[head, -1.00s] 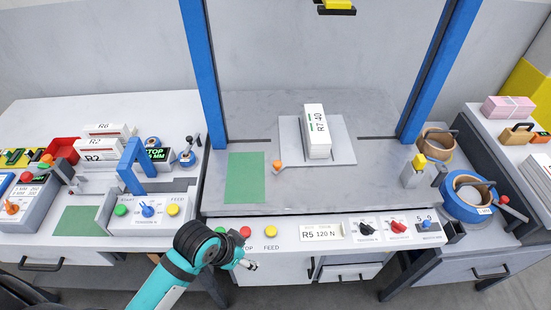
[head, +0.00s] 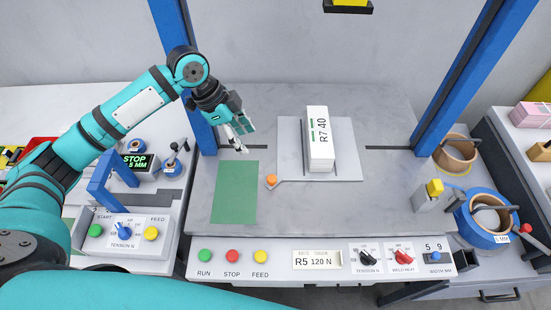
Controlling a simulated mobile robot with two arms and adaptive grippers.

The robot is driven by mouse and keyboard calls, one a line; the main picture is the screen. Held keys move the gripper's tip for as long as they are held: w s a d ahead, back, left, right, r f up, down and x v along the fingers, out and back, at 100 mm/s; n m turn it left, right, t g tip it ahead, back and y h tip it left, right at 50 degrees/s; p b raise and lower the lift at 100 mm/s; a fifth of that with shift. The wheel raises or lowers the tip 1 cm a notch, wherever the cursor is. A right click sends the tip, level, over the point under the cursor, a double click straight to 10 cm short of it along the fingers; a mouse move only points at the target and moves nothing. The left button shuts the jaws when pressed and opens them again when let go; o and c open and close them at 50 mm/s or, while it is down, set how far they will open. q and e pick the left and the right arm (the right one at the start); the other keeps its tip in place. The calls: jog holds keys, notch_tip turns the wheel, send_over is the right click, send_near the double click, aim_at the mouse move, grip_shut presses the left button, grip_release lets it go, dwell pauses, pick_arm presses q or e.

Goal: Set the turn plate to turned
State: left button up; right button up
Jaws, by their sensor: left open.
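The turn plate appears to be the light grey square plate (head: 346,169) on the machine table. A white bundle (head: 319,140) marked "R7 40" lies on it, its long side running front to back. A small lever with an orange knob (head: 271,181) sits near the plate's front left corner. My left gripper (head: 238,147) is open and empty, above the table behind the green mat, up and left of the orange knob and apart from it. My right gripper is not in view.
Blue posts (head: 188,75) frame the table on both sides. A green mat (head: 235,192) lies left of the knob. The front panel (head: 290,262) carries buttons and dials. Strap rolls (head: 486,218) stand at the right. The table's front middle is clear.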

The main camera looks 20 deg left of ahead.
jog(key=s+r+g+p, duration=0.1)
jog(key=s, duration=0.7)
pick_arm(q)
jog(key=p, duration=0.1)
send_near(271, 178)
jog(key=p+x, duration=0.1)
jog(key=x, duration=0.4)
jog(key=shift+d+f, duration=0.1)
jog(key=shift+f, duration=0.15)
jog(key=shift+x, duration=1.1)
jog(key=shift+d+f, duration=0.15)
jog(key=shift+f, duration=0.4)
jog(key=c, duration=0.9)
grip_shut()
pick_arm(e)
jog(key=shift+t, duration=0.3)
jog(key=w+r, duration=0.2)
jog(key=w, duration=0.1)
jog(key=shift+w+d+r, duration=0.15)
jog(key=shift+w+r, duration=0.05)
